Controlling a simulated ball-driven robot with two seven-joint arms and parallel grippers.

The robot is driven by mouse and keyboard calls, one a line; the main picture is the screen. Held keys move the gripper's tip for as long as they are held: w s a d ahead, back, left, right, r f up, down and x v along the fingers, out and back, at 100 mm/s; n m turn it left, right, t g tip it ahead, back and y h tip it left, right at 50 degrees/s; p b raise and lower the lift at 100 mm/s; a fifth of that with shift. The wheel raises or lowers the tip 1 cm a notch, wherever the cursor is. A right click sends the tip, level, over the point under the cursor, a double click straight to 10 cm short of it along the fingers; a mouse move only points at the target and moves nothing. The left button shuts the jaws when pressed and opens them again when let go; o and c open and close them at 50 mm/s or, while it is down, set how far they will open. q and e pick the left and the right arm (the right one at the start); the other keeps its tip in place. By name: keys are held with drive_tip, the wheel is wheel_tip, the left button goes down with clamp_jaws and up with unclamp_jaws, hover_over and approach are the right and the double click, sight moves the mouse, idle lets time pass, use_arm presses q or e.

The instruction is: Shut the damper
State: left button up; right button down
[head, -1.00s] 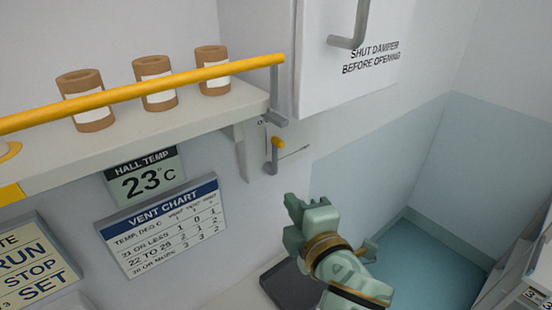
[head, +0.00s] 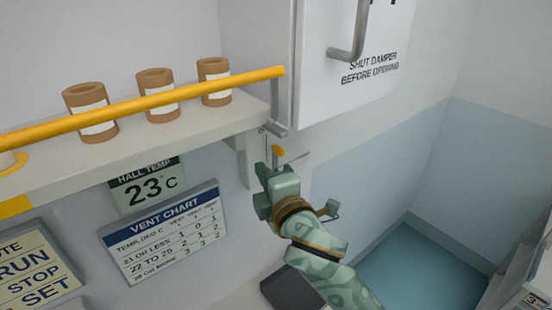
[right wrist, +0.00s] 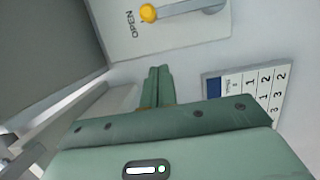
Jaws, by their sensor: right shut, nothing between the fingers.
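The damper lever has a yellow knob (head: 278,150) and sits on the wall below the right end of the shelf. In the right wrist view the yellow knob (right wrist: 148,12) ends a grey lever arm (right wrist: 185,8) on a white plate (right wrist: 165,38) that reads OPEN. My right gripper (head: 264,172) is shut and empty, just below the knob in the head view and hiding the lower part of the lever. In the right wrist view its closed fingers (right wrist: 157,88) point toward the plate, with a visible gap to the knob. My left gripper is not in view.
A shelf (head: 150,152) with a yellow rail (head: 150,102) and brown rolls (head: 155,80) juts out at upper left. A cabinet door (head: 400,45) reads SHUT DAMPER BEFORE OPENING. A vent chart (head: 165,235) and a 23 °C sign (head: 147,187) hang on the wall below.

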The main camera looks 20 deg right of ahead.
sight(276, 161)
drive_tip(key=w+d, duration=0.1)
drive_tip(key=w+d+p, duration=0.1)
drive_tip(key=w+d, duration=0.1)
drive_tip(key=shift+w+d, duration=0.15)
drive_tip(key=shift+d, duration=0.15)
drive_tip(key=shift+a, duration=0.1)
drive_tip(key=shift+w, duration=0.1)
